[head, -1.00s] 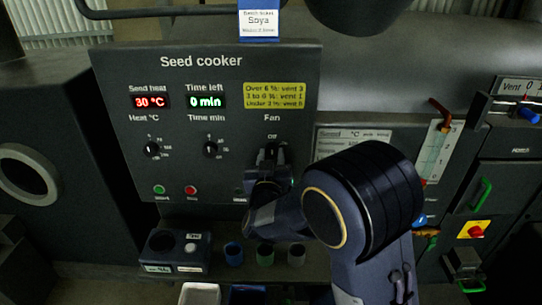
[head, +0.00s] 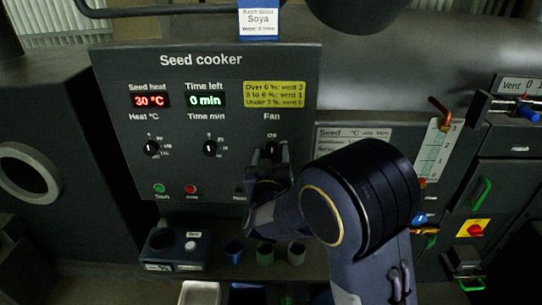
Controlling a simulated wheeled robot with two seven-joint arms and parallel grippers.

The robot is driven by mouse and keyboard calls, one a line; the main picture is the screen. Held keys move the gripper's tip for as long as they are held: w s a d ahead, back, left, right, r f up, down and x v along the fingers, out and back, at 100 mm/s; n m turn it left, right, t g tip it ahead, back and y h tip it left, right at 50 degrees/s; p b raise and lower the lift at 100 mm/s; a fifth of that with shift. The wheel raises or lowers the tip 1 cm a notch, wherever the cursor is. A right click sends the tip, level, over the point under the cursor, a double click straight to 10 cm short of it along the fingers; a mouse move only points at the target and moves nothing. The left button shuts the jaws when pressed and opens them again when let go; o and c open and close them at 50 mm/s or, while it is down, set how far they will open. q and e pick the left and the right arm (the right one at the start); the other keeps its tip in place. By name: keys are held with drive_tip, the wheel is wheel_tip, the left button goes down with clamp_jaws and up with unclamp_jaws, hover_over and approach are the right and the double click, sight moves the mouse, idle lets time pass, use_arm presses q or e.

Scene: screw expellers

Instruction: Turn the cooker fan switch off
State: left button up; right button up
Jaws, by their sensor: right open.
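The seed cooker panel (head: 225,110) fills the middle of the head view, with displays reading 30 °C and 0 min. The fan switch (head: 271,149) sits under the word Fan, with Off marked above it. My right gripper (head: 271,153) is open at the switch, its fingers around or just in front of it. The fingers and wrist hide most of the switch, so its setting and any contact cannot be told. My left gripper is not in view.
The heat knob (head: 151,148) and time knob (head: 210,148) are left of the gripper. Green (head: 159,188) and red (head: 191,189) buttons lie below. Several small cups, including a blue one (head: 234,250), stand on the ledge under the panel. A lever (head: 440,107) is at right.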

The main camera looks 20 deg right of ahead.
drive_tip(key=b+v, duration=0.2)
drive_tip(key=v, duration=0.5)
drive_tip(key=shift+s, duration=0.4)
drive_tip(key=shift+a+f, duration=0.1)
